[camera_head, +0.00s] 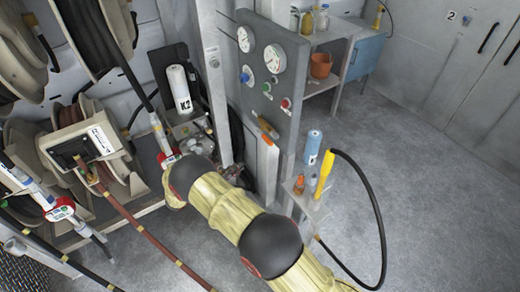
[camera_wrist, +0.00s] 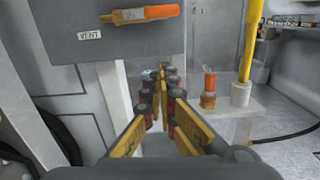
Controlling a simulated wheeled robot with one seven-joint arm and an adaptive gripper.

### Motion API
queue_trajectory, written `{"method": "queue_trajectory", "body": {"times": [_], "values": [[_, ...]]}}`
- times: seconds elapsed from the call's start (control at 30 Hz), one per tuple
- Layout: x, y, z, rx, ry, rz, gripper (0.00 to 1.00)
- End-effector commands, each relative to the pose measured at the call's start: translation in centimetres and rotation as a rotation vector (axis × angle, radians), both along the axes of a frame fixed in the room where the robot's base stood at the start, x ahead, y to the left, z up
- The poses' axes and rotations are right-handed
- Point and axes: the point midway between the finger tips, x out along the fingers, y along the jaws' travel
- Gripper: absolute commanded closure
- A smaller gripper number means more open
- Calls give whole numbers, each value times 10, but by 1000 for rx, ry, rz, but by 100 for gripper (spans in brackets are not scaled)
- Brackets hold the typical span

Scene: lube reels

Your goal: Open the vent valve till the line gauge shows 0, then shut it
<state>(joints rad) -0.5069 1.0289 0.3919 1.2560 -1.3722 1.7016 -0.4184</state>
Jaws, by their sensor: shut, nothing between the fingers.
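The vent valve shows as an orange lever handle (camera_head: 268,128) low on the grey gauge panel (camera_head: 292,75). In the wrist view the lever (camera_wrist: 145,14) lies nearly level above a VENT label (camera_wrist: 90,36). My gripper (camera_wrist: 158,78) is shut and empty, below the lever and apart from it.
A small stand with an orange-capped bottle (camera_wrist: 208,92) and a yellow-handled hose tool (camera_head: 325,175) is right of the panel. Hose reels (camera_head: 85,150) and a white K2 cylinder (camera_head: 180,88) crowd the left. Open floor (camera_head: 430,170) lies at the right.

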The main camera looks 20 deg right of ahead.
Motion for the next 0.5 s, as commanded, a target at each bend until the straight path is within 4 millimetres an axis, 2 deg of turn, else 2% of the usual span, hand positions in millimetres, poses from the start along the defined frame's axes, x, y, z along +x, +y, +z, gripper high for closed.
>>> {"method": "queue_trajectory", "body": {"times": [0.17, 0.27, 0.5], "values": [[-1, -8, 5, -32, 31, -11, 100], [1, -20, 5, -31, 31, -13, 100], [13, -65, 6, -30, 30, -15, 100]]}}
